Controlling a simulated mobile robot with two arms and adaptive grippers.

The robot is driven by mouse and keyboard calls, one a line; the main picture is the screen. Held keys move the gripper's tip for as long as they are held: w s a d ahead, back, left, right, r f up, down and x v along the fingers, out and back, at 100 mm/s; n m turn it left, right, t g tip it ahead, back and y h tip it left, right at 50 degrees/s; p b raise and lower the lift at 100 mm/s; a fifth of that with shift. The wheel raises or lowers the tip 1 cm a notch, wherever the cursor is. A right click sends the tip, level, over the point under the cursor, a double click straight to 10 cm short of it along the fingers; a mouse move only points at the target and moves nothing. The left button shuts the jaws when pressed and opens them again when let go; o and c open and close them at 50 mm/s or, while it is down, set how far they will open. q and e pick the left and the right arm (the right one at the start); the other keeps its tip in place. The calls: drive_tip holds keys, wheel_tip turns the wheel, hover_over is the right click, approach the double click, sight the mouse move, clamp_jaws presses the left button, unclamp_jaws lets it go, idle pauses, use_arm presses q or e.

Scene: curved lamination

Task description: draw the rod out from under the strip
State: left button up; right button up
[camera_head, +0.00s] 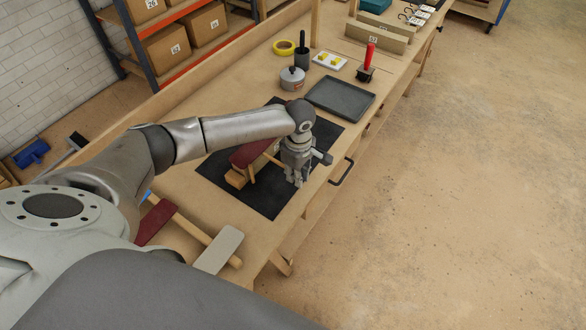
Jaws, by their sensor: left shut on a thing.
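A dark red strip (250,153) lies over a pale wooden form (237,179) on the black mat (262,204). A thin pale rod (271,158) shows at the strip's right side and runs toward my left gripper (297,182). My left gripper points down over the right part of the mat, and its fingers are shut on the rod's near end. The fingers and wrist hide that end. How much of the rod lies under the strip is hidden. My right gripper is not in view.
A grey tray (341,98), a lidded pot (292,78) and yellow tape (284,47) stand farther back. Another dark red strip (155,222), a wooden bar (207,236) and a grey strip (218,251) lie nearer. Open floor (480,190) is at right.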

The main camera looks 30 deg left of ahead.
use_arm(q)
drive_tip(key=shift+s+d, duration=0.1)
drive_tip(key=shift+d, duration=0.45)
drive_tip(key=shift+d+r+p, duration=0.1)
drive_tip(key=shift+d+p, duration=0.15)
drive_tip(key=shift+p, duration=0.05)
drive_tip(key=shift+s+d+p, duration=0.1)
drive_tip(key=shift+d+p, duration=0.25)
drive_tip(key=shift+d, duration=0.25)
drive_tip(key=shift+s+d, duration=0.1)
drive_tip(key=shift+d, duration=0.55)
drive_tip(key=shift+d+p, duration=0.1)
drive_tip(key=shift+p, duration=0.2)
drive_tip(key=d, duration=0.1)
drive_tip(key=d+p, duration=0.1)
drive_tip(key=shift+s+d, duration=0.2)
drive_tip(key=shift+d, duration=0.15)
